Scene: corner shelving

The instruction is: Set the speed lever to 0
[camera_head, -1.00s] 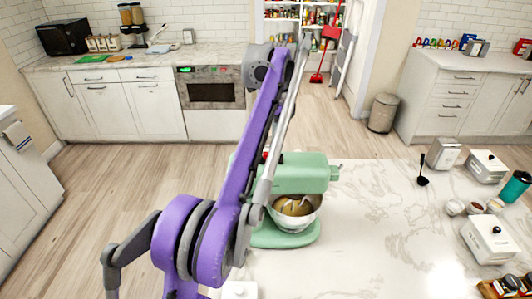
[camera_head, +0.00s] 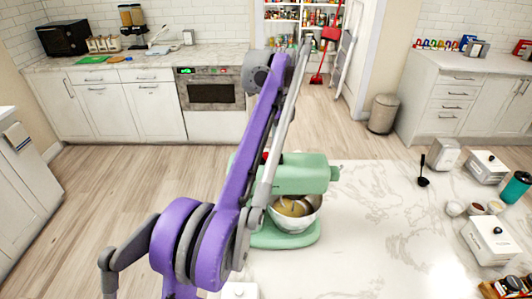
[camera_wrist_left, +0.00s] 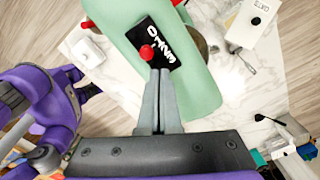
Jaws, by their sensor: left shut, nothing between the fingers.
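The green stand mixer (camera_head: 300,174) stands on the marble counter with a metal bowl (camera_head: 297,222) under its head. In the left wrist view, a black plate (camera_wrist_left: 139,35) with white markings lies on the mixer's side. The speed lever's red knob (camera_wrist_left: 147,52) sits over this plate; I cannot tell which mark it is at. My left gripper (camera_wrist_left: 159,72) is shut and empty, with its fingertips right beside the knob; I cannot tell if they touch. In the head view my left arm hides the gripper and part of the mixer's left side. My right gripper is not in view.
The marble counter (camera_head: 375,235) is clear right of the mixer. A black ladle (camera_head: 423,172), white canisters (camera_head: 488,238) and a teal cup (camera_head: 516,187) stand further right. A small white box (camera_head: 240,291) is near the mixer's base at the front.

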